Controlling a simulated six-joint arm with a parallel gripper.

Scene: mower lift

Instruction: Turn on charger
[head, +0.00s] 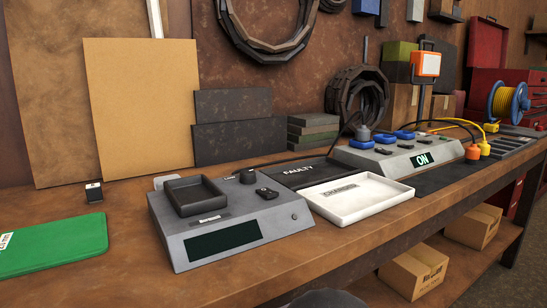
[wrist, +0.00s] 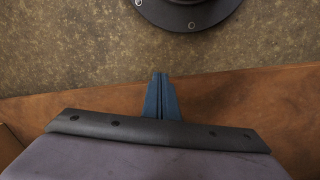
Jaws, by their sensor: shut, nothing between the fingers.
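A grey box (head: 215,240) with a dark cradle (head: 190,196) on top stands on the bench in the head view; it looks like the charger. Its front display (head: 224,239) is dark and blank. A black knob (head: 247,176), a small black switch (head: 267,193) and a small round button (head: 294,217) on the front show on it. The cradle looks empty. My gripper (wrist: 160,78) shows in the wrist view with its blue fingers together and nothing between them. It is over the floor and brown wood, and the charger is out of that view.
A white tray (head: 390,195) and a black mat marked FAULTY (head: 297,172) lie right of the charger. Behind them a second grey unit (head: 372,160) shows ON. A green battery-like slab (head: 45,246) and a small dark device (head: 94,193) lie left. Boxes (head: 415,270) sit on the lower shelf.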

